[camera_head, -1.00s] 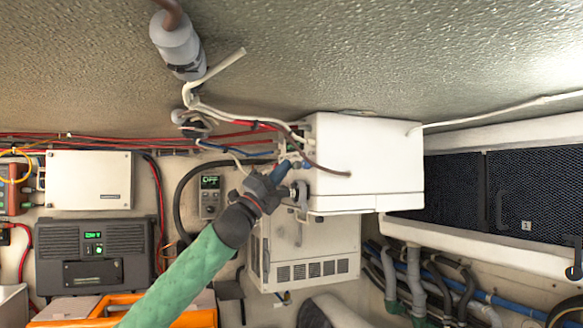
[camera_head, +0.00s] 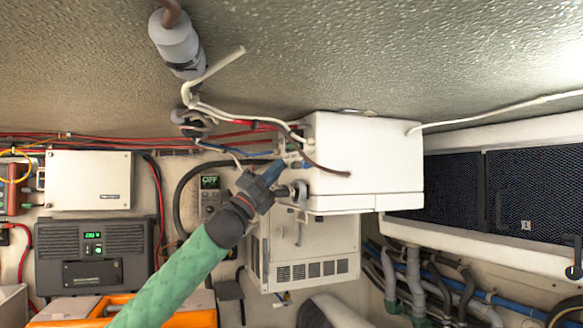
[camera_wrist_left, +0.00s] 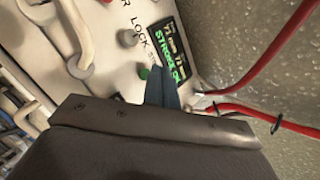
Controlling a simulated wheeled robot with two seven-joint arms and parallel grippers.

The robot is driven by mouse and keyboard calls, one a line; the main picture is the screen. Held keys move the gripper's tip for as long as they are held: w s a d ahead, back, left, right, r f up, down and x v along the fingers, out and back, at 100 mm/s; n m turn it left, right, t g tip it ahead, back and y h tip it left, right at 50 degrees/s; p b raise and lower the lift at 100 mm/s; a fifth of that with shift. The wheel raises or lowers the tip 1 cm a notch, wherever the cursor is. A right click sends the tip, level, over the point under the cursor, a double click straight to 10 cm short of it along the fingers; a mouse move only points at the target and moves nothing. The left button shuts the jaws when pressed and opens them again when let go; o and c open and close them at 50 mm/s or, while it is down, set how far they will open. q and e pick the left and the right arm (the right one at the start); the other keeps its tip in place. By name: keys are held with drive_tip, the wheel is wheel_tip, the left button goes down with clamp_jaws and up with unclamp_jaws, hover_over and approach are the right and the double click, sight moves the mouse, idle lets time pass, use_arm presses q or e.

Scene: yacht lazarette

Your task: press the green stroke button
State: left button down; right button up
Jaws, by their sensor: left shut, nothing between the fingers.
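The green stroke button (camera_wrist_left: 144,74) shows in the left wrist view on a pale panel, beside the blue-grey fingertips of my left gripper (camera_wrist_left: 160,75). The fingers overlap the view just right of the button; I cannot tell whether they touch it. A small display (camera_wrist_left: 166,52) above it has green lettering starting with "STROKE". In the head view my left gripper (camera_head: 273,172) is shut and empty, pointing at the left side of the white box (camera_head: 365,155). The button is hidden there. My right gripper is out of view.
Red cables (camera_wrist_left: 270,60) run right of the fingers. A small controller (camera_head: 210,196) reading "OFF" hangs on the wall left of the gripper.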

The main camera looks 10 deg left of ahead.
use_arm(q)
drive_tip(key=shift+s+a+b, duration=0.2)
drive_tip(key=shift+s+a, duration=0.5)
drive_tip(key=shift+a, duration=0.35)
drive_tip(key=shift+s+a+b, duration=0.15)
drive_tip(key=shift+s+a, duration=0.55)
drive_tip(key=shift+a, duration=0.3)
